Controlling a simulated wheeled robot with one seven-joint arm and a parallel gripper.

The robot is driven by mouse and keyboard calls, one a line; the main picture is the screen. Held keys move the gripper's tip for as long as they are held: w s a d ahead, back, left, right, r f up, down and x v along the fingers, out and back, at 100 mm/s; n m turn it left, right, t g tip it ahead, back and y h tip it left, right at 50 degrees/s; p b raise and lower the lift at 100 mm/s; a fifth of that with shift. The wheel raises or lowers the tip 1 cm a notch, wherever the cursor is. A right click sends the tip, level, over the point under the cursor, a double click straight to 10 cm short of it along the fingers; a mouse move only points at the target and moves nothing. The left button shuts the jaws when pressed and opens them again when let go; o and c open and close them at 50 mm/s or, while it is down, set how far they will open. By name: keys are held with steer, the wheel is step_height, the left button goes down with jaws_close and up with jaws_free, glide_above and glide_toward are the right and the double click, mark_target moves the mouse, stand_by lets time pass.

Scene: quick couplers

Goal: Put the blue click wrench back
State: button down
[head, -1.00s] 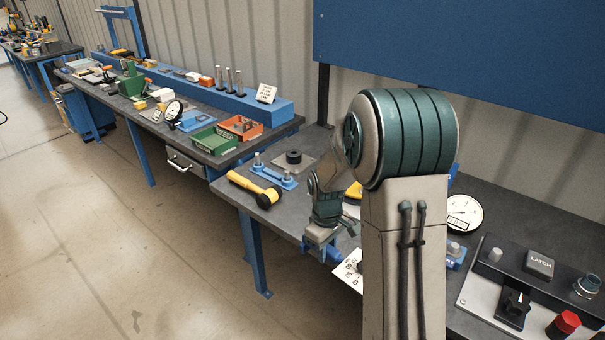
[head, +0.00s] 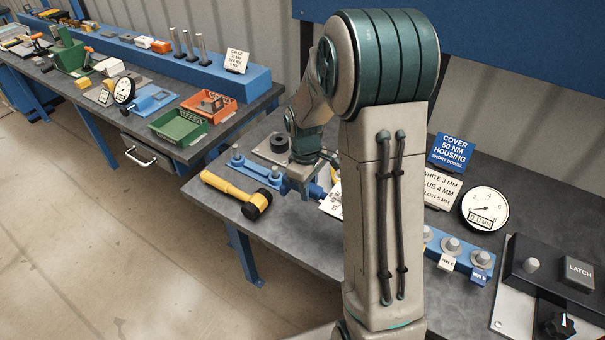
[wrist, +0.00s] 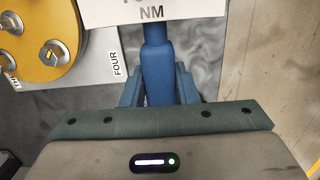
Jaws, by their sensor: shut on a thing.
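The blue click wrench shows in the wrist view as a blue shaft (wrist: 157,68) running up the picture between my jaws. A white card (wrist: 150,12) reading NM hides its upper part. My gripper (wrist: 158,92) is shut on the shaft. In the head view, my gripper (head: 301,183) hangs over the near bench, just right of a low blue bracket (head: 252,176) with two grey pegs. A short blue part of the wrench (head: 316,191) shows beside the jaws; my arm hides the rest. I cannot tell whether the wrench touches the bench.
A yellow mallet (head: 225,189) with a black head lies close left of my gripper. A black ring (head: 279,143) sits behind. A yellow bolted disc (wrist: 35,45) shows in the wrist view. A dial gauge (head: 484,208) and LATCH panel (head: 520,268) are right.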

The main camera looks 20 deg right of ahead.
steer(key=shift+a, duration=0.15)
steer(key=shift+f, duration=0.25)
step_height(320, 180, down, 8)
steer(key=b, duration=0.6)
steer(key=shift+b, duration=0.3)
steer(key=shift+f, duration=0.2)
stand_by(0.4)
steer(key=c, duration=1.1)
jaws_free()
steer(key=shift+o, duration=0.2)
steer(key=r, duration=0.9)
steer(key=r+b, duration=0.1)
steer(key=r, duration=0.3)
steer(key=shift+w+a+r, duration=0.3)
steer(key=shift+w+r, duration=0.05)
steer(key=shift+r, duration=0.05)
